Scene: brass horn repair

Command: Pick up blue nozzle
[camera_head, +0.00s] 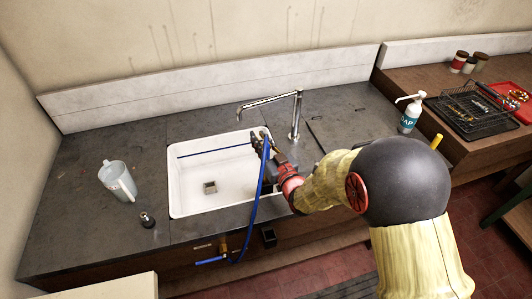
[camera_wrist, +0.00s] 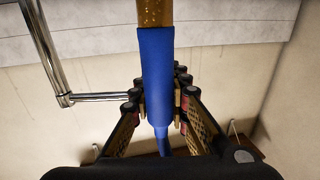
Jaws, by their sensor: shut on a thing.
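The blue nozzle (camera_wrist: 158,75) is between my gripper's fingers in the wrist view, with a brass-coloured end (camera_wrist: 155,12) at the top of the picture. My gripper (camera_wrist: 160,100) is shut on it, with a finger on each side. In the head view my gripper (camera_head: 264,138) is over the right side of the white sink. A blue hose (camera_head: 257,200) hangs from it over the counter's front edge. The nozzle itself is mostly hidden there by the gripper.
The white sink (camera_head: 188,197) has a chrome faucet (camera_head: 297,115) behind it. A clear jug (camera_head: 117,180) and a small dark object (camera_head: 147,219) stand left. A soap bottle (camera_head: 411,115) and a black wire rack (camera_head: 468,112) are right. The counter's left front is mostly clear.

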